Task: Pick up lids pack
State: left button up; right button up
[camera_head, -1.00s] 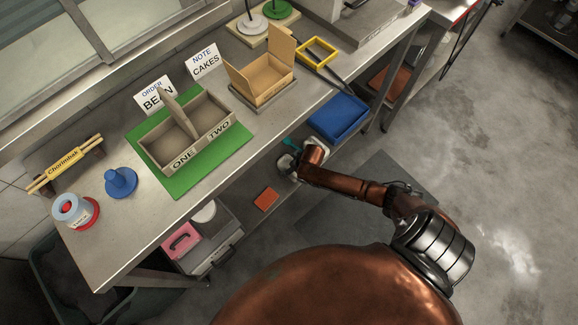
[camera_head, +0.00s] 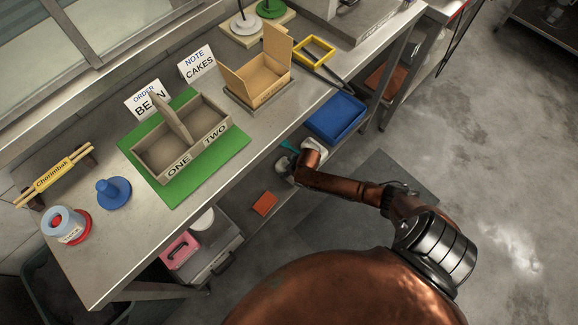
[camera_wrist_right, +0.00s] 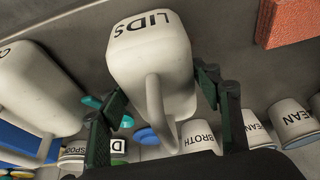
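The lids pack (camera_wrist_right: 150,55) is a white, rounded container marked "LIDS" with a loop handle on the near side. It fills the upper middle of the right wrist view. My right gripper (camera_wrist_right: 163,90) has one dark green finger on each side of it. The fingertips lie close to its sides, but I cannot tell whether they press on it. In the head view my right gripper (camera_head: 291,163) is at the bench's front edge, by a white object (camera_head: 314,146) at lower-shelf level. My left gripper is not in view.
Labelled white cups, including a "BROTH" cup (camera_wrist_right: 198,137), stand close to the pack. Another white container (camera_wrist_right: 35,85) is at left and a red-orange block (camera_wrist_right: 288,22) at upper right. A blue tray (camera_head: 337,117) sits beyond the gripper. The bench top (camera_head: 120,245) overhangs the shelf.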

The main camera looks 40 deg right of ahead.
jog(key=c, duration=0.9)
jog(key=shift+c, duration=0.3)
jog(key=shift+r, duration=0.1)
